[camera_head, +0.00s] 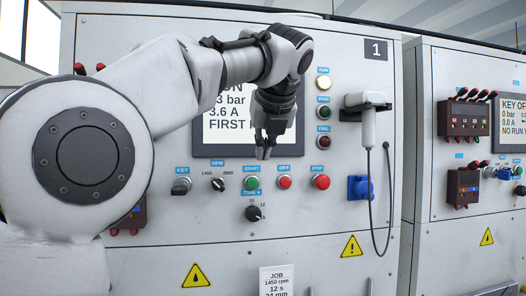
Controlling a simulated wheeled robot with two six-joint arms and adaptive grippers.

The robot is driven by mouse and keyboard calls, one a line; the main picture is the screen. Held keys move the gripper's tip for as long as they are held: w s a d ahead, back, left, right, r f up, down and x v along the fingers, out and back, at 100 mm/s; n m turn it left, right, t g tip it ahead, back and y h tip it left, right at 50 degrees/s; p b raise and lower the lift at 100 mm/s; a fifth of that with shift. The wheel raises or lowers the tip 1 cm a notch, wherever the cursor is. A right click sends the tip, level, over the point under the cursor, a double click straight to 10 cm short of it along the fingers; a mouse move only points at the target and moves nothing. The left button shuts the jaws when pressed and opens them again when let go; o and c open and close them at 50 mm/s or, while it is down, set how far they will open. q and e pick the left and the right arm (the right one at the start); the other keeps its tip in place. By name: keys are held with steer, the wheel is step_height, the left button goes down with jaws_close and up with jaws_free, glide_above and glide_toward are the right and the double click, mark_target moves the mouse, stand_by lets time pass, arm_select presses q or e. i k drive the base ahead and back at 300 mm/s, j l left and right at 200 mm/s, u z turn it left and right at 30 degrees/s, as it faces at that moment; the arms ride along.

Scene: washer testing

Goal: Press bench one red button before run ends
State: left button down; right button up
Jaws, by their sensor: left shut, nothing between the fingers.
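Bench one's grey panel (345,60) carries a "1" plate at its top right. A red button under the OFF label (285,183) sits below the display. A green button labelled START (252,183) is to the left of OFF. My left gripper (265,152) points down, shut and empty, in front of the display. Its tips appear just above the START and OFF buttons, apart from them in the picture. The gripper and arm hide part of the display. My right gripper is not in view.
The display (218,130) is partly readable. A lit lamp (323,82) tops the indicator column. A white handheld device (369,125) hangs at right with a dangling cord, near a blue socket (360,189). A dial (254,213) sits below START. A second bench (465,55) stands right.

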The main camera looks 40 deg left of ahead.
mark_target(285, 182)
steer(key=u, duration=1.25)
